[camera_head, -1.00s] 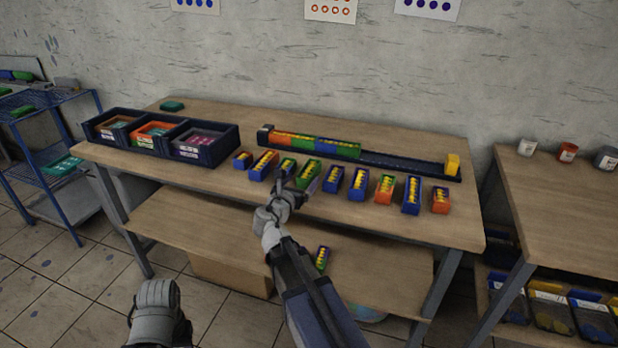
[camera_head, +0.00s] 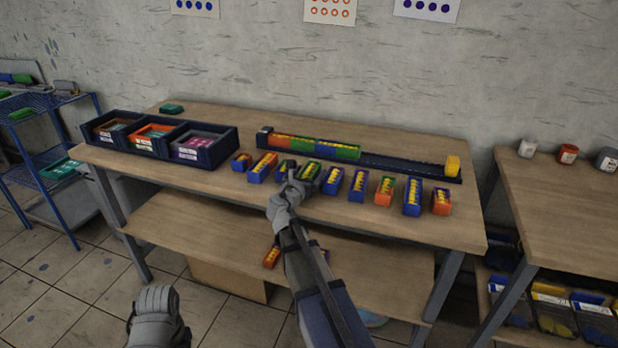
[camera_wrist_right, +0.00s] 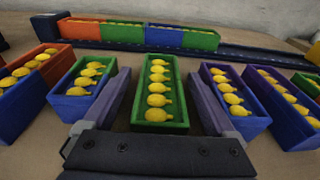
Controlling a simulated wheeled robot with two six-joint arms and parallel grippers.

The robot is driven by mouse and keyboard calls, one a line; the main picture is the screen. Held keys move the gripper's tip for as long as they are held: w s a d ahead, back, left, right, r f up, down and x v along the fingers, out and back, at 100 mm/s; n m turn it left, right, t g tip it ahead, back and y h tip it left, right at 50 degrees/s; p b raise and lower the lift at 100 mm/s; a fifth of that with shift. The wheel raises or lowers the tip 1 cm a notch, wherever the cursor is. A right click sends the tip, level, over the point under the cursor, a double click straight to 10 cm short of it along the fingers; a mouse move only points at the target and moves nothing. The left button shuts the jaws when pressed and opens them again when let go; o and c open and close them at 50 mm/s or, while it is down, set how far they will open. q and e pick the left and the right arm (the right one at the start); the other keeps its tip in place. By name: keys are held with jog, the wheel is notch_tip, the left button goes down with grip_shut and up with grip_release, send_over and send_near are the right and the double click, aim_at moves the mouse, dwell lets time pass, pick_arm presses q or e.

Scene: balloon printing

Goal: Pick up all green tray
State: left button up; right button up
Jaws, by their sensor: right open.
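A green tray (camera_head: 310,171) filled with yellow balloon-shaped pieces stands in the front row on the table. It shows in the centre of the right wrist view (camera_wrist_right: 160,95). My right gripper (camera_head: 291,168) is over the row, partly hiding the trays beside it. In the right wrist view my right gripper (camera_wrist_right: 162,100) is open, one finger on each side of the green tray, with a blue-green tray (camera_wrist_right: 82,86) to the left and a purple-blue tray (camera_wrist_right: 233,100) to the right. My left gripper's fingers are out of sight.
The dark rail (camera_head: 400,168) lies behind the row. A dark three-section bin (camera_head: 215,155) stands at the left. An orange-green tray (camera_head: 384,191) and other coloured trays fill the row's right. An orange tray (camera_head: 271,257) lies on the lower shelf. A blue rack (camera_head: 30,160) stands left.

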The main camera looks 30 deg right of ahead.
aim_at(309, 171)
grip_shut()
dwell(0.6)
jog(key=shift+r, duration=0.1)
notch_tip(309, 171, up, 18)
jog(key=p, duration=1.8)
jog(key=shift+r+p, duration=0.25)
jog(key=shift+p, duration=0.1)
